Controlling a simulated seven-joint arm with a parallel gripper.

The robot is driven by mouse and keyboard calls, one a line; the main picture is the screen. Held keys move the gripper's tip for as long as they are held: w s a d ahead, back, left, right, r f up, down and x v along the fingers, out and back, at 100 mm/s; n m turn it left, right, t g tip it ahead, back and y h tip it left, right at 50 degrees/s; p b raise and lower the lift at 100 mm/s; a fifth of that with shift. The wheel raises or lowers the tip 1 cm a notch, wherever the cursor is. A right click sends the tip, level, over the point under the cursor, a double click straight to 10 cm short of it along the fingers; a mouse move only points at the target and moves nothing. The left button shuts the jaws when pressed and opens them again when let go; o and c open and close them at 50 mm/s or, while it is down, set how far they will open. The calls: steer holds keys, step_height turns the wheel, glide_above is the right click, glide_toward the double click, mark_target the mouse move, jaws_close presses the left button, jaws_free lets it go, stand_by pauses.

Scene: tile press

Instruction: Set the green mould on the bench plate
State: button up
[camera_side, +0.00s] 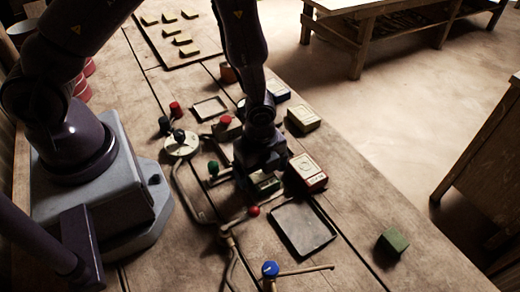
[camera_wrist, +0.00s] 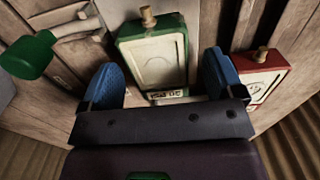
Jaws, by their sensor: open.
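The green mould (camera_wrist: 152,62) has a cream face and a wooden peg at its far end. In the wrist view it lies between the two blue pads of my open gripper (camera_wrist: 160,78), with a gap visible on each side. In the side view my gripper (camera_side: 262,168) is low over the bench, and the green mould (camera_side: 266,185) shows only partly beneath it. A dark square plate with a raised rim (camera_side: 303,229) lies empty in front of it; it looks like the bench plate, but I cannot be sure.
A red mould (camera_side: 308,173) stands just right of my gripper, also in the wrist view (camera_wrist: 262,76). A yellow mould (camera_side: 303,118) and a blue mould (camera_side: 278,93) stand behind. A green-knobbed lever (camera_wrist: 30,55) is close on the left. A green block (camera_side: 393,241) lies front right.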

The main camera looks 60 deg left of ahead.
step_height(320, 180, up, 12)
steer(key=s+a+r+n+t, duration=0.2)
steer(key=s+r+n, duration=0.1)
steer(key=r+n, duration=0.3)
steer(key=s+a+r+n+t, duration=0.1)
steer(key=s+a+r+n, duration=0.2)
steer(key=r+n, duration=0.3)
steer(key=s+a+r+n+t, duration=0.2)
steer(key=r+n, duration=0.4)
steer(key=r, duration=0.3)
steer(key=shift+s+a+r+t, duration=0.3)
steer(key=shift+s+a, duration=0.4)
steer(key=shift+s, duration=0.5)
